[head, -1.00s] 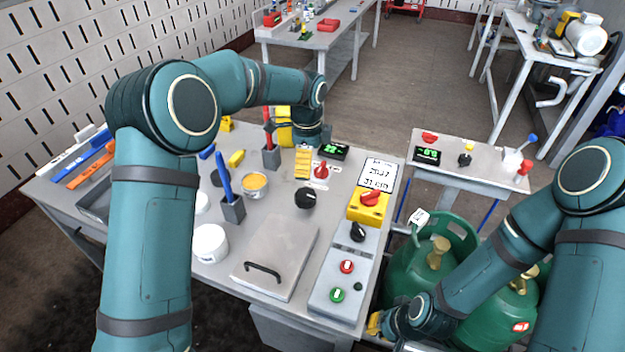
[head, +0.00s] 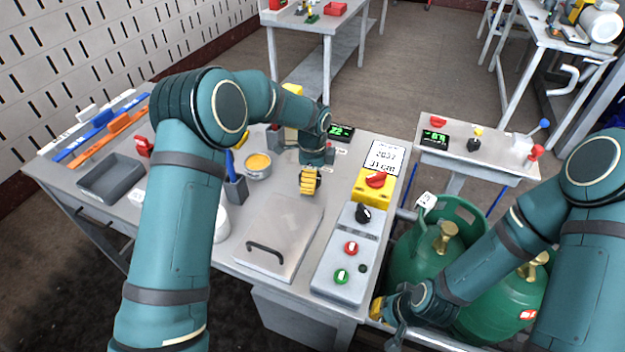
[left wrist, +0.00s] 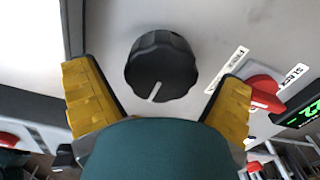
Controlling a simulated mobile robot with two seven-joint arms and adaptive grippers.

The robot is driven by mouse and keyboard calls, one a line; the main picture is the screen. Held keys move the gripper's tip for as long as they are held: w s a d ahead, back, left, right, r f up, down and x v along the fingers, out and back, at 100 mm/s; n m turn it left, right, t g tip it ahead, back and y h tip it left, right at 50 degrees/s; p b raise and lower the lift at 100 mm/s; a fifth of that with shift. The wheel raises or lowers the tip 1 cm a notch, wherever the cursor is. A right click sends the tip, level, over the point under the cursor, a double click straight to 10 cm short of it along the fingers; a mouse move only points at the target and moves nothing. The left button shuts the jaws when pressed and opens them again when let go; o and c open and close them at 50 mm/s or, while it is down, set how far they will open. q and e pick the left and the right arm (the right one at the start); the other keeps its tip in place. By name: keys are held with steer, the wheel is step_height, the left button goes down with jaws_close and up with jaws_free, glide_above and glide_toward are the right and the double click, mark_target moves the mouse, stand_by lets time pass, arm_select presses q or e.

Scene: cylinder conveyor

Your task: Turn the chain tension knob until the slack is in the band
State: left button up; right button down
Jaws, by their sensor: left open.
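A black ribbed knob (left wrist: 162,66) with a white pointer line shows in the left wrist view, set on a light panel beside a small printed label (left wrist: 227,70). My left gripper (left wrist: 158,100) is open, its yellow fingers on either side of the knob's near side, with no clear contact. In the head view my left gripper (head: 310,180) points down at the bench and hides this knob. A display with green digits (left wrist: 312,112) beside a slack label (left wrist: 295,75) is partly cut off; the display also shows in the head view (head: 341,132). My right gripper (head: 384,312) is low by the green cylinders.
A red knob (left wrist: 262,92) is close to the right finger in the wrist view. A handled metal lid (head: 282,240) and a grey control box (head: 345,262) lie in front of my left gripper. A cup (head: 258,165) and a blue-handled tool (head: 231,165) stand left.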

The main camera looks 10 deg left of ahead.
arm_select(q)
steer(key=shift+f, duration=0.2)
steer(key=c, duration=1.2)
